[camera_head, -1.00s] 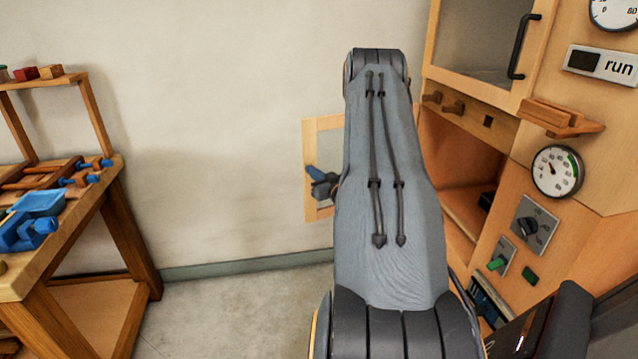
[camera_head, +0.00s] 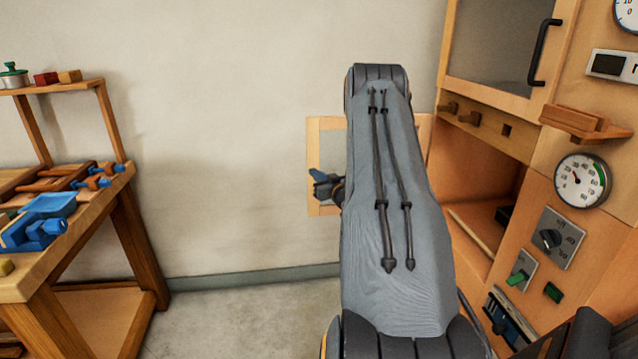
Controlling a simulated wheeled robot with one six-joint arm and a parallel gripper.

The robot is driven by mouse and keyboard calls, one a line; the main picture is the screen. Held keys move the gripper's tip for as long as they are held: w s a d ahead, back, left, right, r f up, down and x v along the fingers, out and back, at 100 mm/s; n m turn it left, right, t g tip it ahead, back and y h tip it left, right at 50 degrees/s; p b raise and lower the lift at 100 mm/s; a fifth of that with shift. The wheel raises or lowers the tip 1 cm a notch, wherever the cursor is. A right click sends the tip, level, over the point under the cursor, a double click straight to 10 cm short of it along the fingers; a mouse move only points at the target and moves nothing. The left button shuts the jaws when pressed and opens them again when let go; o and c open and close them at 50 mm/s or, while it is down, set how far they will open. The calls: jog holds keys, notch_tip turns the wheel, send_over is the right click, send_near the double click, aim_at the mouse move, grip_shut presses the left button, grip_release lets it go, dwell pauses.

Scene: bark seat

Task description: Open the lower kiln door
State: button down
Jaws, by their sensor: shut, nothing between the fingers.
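The kiln (camera_head: 590,110) fills the right side. Its upper door (camera_head: 487,95), with a glass pane and a black bar handle (camera_head: 543,52), is closed. Below it is an open-fronted lower compartment (camera_head: 470,175). A wood-framed panel with a pane (camera_head: 327,124) stands out to the left from the kiln's edge, behind my arm; it looks like the lower door swung open. My arm hides its middle and any handle there. My gripper (camera_head: 322,184) shows at the left of my forearm, in front of the panel's left side, partly hidden. It is shut and empty; contact with the panel cannot be told.
A wooden workbench (camera_head: 120,185) with blue tools and a shelf stands at the left. A gauge (camera_head: 582,181), a dial knob (camera_head: 552,238) and green switches are on the kiln's front. A small ledge (camera_head: 585,124) juts out. The floor (camera_head: 240,315) between is clear.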

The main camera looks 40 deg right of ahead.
jog(key=s+a, duration=0.7)
jog(key=s, duration=0.4)
jog(key=shift+b, duration=0.45)
jog(key=a+n+g+y, duration=0.15)
jog(key=a+g, duration=0.75)
jog(key=a, duration=1.2)
jog(key=s+a+r+g+y, duration=0.1)
jog(key=s+a+g, duration=0.3)
jog(key=s+a, duration=0.6)
jog(key=s+a+r+n+g+y, duration=0.1)
jog(key=s+a+r+g, duration=0.2)
jog(key=s+a, duration=0.8)
jog(key=s+g, duration=0.1)
jog(key=s, duration=0.2)
